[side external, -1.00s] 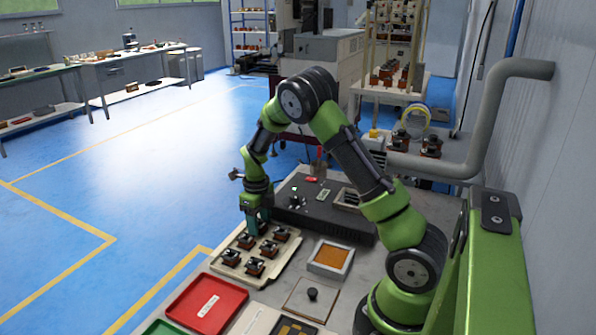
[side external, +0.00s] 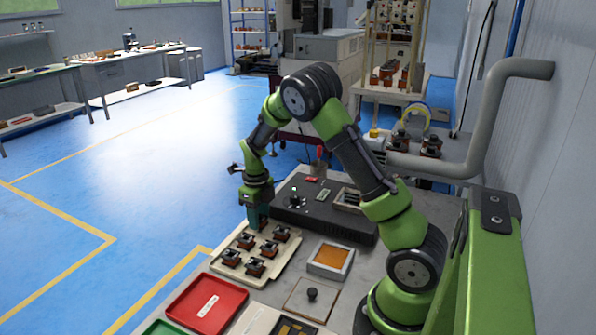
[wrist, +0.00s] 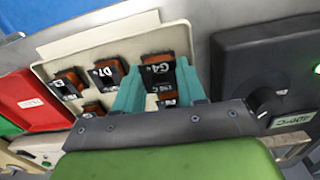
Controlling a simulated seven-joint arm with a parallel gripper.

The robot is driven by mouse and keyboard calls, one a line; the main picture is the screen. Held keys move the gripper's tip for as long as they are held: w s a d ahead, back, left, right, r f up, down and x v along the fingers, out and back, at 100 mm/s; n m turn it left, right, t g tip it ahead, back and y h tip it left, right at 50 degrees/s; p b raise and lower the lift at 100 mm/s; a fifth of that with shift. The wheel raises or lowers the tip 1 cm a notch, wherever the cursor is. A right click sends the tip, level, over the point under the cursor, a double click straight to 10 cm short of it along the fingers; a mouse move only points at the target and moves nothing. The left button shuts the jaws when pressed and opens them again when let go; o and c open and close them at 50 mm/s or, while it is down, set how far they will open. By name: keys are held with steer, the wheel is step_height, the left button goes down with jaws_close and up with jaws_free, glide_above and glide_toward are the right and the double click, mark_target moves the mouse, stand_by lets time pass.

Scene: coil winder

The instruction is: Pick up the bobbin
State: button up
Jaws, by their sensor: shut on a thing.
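My gripper (side external: 257,226) is at the back left edge of the cream tray (side external: 227,274) in the side view. In the wrist view its teal fingers (wrist: 159,84) are shut on a brown and black bobbin (wrist: 158,68) labelled G4. The held bobbin is hard to make out in the side view, and I cannot tell its height above the tray. Several other bobbins (side external: 255,267) stand in the tray. One labelled D7 (wrist: 107,72) is to the left of the fingers in the wrist view. Another bobbin is partly hidden between the fingers, below the held one.
A dark control box (side external: 330,219) with a knob stands right behind the tray. A red tray (side external: 206,304) lies in front. A grey-rimmed tray with an orange inside (side external: 331,257) and a plate with a black knob (side external: 312,294) are to the right.

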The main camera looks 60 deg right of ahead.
steer(key=shift+r, duration=0.9)
steer(key=s+a, duration=0.2)
steer(key=s, duration=0.2)
steer(key=s+a+r, duration=0.1)
steer(key=s, duration=0.4)
steer(key=s+a, duration=0.2)
steer(key=s, duration=0.2)
steer(key=shift+s+a+r, duration=0.15)
steer(key=shift+s+a, duration=0.2)
steer(key=shift+s+r, duration=0.1)
steer(key=shift+s, duration=0.2)
glide_toward(331, 258)
steer(key=shift+w, duration=0.4)
steer(key=shift+s, duration=0.35)
steer(key=shift+s+f+n, duration=0.15)
steer(key=shift+f+n, duration=0.15)
steer(key=shift+f, duration=2)
steer(key=shift+f, duration=0.8)
steer(key=shift+r, duration=0.1)
